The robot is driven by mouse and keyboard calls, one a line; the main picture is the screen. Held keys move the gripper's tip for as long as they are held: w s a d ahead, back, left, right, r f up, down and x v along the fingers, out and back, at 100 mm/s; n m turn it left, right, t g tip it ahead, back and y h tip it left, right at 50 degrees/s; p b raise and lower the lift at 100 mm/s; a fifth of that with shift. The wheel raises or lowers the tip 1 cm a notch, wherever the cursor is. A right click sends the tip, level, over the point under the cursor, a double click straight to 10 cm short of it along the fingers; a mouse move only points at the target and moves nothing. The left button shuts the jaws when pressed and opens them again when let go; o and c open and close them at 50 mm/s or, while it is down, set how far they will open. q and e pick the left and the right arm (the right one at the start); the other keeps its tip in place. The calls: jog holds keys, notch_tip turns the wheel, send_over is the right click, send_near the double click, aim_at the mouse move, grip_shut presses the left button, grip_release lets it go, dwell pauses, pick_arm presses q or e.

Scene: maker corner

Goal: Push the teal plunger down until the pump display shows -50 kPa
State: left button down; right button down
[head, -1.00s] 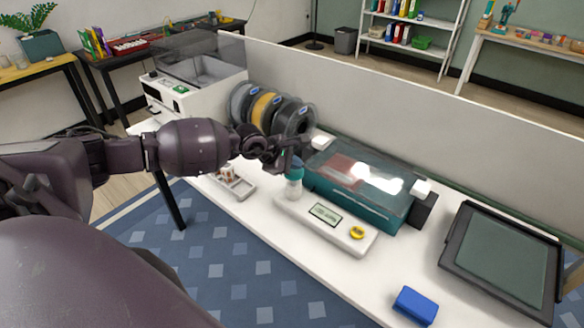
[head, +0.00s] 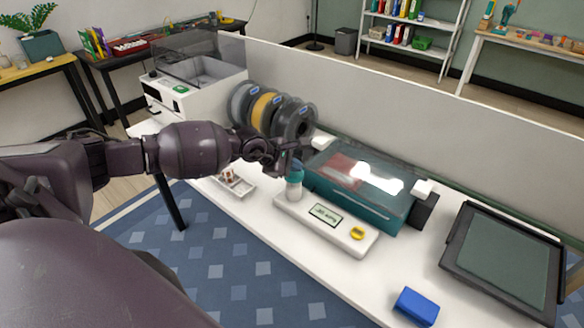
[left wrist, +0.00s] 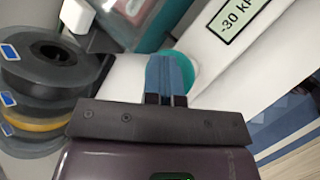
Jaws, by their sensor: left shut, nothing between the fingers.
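The teal plunger (head: 294,179) stands on a clear cylinder at the left end of the white pump base (head: 287,209). In the left wrist view its round teal top (left wrist: 189,70) shows partly behind my fingers. The pump display (head: 325,214) is pale green; in the left wrist view the display (left wrist: 236,14) reads -30 kPa, its last letter cut off. My left gripper (head: 296,161) is shut and empty, right over the plunger, with its blue fingertips (left wrist: 169,72) at the top and seemingly touching it. My right gripper is not in view.
A teal-sided box with a clear lid (head: 392,207) stands behind the pump, filament spools (head: 262,108) behind my gripper. A small tray (head: 240,190) lies left of the pump. A yellow knob (head: 357,233) is on the base. A blue block (head: 416,306) lies front right.

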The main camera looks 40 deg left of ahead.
pick_arm(q)
jog(key=shift+f, duration=0.25)
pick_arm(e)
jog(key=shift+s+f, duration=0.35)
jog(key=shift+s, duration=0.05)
pick_arm(q)
jog(key=shift+r, duration=0.15)
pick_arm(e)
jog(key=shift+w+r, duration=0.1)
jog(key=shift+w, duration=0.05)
